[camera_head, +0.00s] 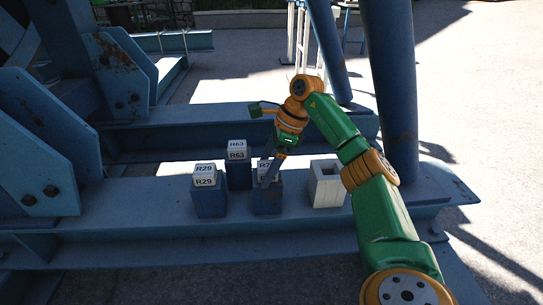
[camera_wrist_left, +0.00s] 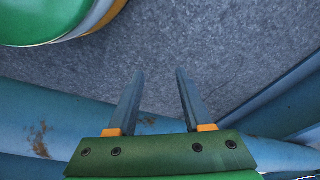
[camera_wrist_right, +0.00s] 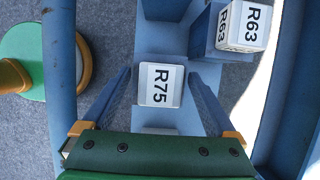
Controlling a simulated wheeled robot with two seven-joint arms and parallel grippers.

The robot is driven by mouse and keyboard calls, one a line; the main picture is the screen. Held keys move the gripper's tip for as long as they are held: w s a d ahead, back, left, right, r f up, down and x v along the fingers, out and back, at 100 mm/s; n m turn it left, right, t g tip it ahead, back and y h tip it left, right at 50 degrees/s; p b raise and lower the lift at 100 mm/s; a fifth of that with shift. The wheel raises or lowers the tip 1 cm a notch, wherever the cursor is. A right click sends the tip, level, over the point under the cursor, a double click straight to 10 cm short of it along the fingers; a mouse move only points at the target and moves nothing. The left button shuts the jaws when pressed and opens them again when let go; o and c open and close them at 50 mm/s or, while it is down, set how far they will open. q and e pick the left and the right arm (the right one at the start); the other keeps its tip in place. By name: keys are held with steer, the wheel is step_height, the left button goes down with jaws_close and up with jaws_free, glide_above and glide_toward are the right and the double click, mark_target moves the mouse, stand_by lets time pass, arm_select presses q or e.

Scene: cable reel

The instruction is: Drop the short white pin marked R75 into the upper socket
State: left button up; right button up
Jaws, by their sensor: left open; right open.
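The white pin marked R75 (camera_wrist_right: 161,85) sits in a blue holder (camera_head: 267,203) on the blue beam. In the head view the pin (camera_head: 263,165) is partly hidden by my right gripper (camera_head: 268,180). In the right wrist view my right gripper (camera_wrist_right: 160,73) is open, with one finger on each side of the R75 pin; I cannot tell whether they touch it. A white, open-topped socket (camera_head: 327,188) stands to the right on the beam and looks empty. My left gripper (camera_wrist_left: 160,72) is open and empty over grey ground, outside the head view.
White pins marked R29 (camera_head: 204,175) and R63 (camera_head: 237,150) stand in blue holders to the left and behind; R63 (camera_wrist_right: 243,25) also shows in the right wrist view. A thick blue post (camera_head: 392,90) rises behind the white socket. Blue brackets (camera_head: 35,150) stand at left.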

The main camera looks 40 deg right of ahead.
steer(key=shift+f+b, duration=0.2)
steer(key=shift+b, duration=0.35)
steer(key=p+v, duration=0.4)
steer(key=v, duration=0.3)
steer(key=shift+s+a+r+p, duration=0.1)
steer(key=shift+s+p, duration=0.1)
steer(key=shift+p, duration=0.15)
arm_select(q)
steer(key=s+f, duration=0.3)
steer(key=f, duration=0.3)
steer(key=shift+s+a+f+g, duration=0.15)
steer(key=shift+s+a+g, duration=0.15)
steer(key=shift+a, duration=0.1)
arm_select(e)
steer(key=shift+s, duration=0.1)
